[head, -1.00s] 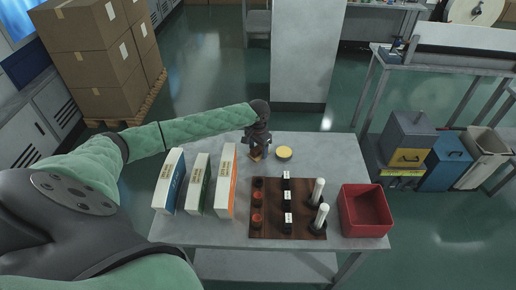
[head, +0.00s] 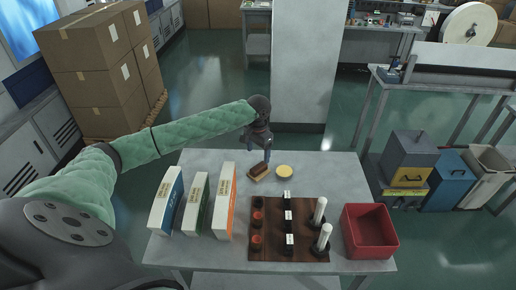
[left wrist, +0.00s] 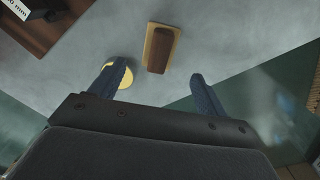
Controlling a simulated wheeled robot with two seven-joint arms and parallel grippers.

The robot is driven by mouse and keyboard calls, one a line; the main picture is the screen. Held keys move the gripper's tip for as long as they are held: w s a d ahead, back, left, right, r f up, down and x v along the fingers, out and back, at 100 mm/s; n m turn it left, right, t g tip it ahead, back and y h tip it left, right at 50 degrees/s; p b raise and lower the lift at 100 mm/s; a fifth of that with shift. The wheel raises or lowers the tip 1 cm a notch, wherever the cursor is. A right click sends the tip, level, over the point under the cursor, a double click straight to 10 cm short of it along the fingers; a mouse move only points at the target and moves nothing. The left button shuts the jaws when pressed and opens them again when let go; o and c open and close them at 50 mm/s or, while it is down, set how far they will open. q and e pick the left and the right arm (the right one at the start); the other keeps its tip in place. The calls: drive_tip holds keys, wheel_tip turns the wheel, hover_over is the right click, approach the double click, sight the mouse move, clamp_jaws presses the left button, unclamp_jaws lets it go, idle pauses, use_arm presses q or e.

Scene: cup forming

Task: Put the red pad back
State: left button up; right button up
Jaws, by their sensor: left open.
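A reddish-brown block on a tan base (head: 259,171) lies on the table near its back edge; this may be the red pad. It also shows in the left wrist view (left wrist: 162,48), ahead of the fingers. My left gripper (head: 266,152) is open and empty, behind and above the block, apart from it. Its two fingers (left wrist: 157,88) stand wide apart in the left wrist view. A brown board (head: 270,251) holds two red round pieces (head: 256,229) and a dark round spot (head: 257,202) in its left column. My right gripper is not in view.
A yellow disc (head: 284,171) lies just right of the block. Several upright boxes (head: 192,206) stand at the left. White-topped posts (head: 320,210) and small labelled black pieces (head: 287,220) stand on the board. A red bin (head: 369,230) is at the right. The back right tabletop is clear.

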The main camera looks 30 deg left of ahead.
use_arm(q)
drive_tip(key=shift+r+b, duration=0.3)
drive_tip(key=shift+r, duration=1.35)
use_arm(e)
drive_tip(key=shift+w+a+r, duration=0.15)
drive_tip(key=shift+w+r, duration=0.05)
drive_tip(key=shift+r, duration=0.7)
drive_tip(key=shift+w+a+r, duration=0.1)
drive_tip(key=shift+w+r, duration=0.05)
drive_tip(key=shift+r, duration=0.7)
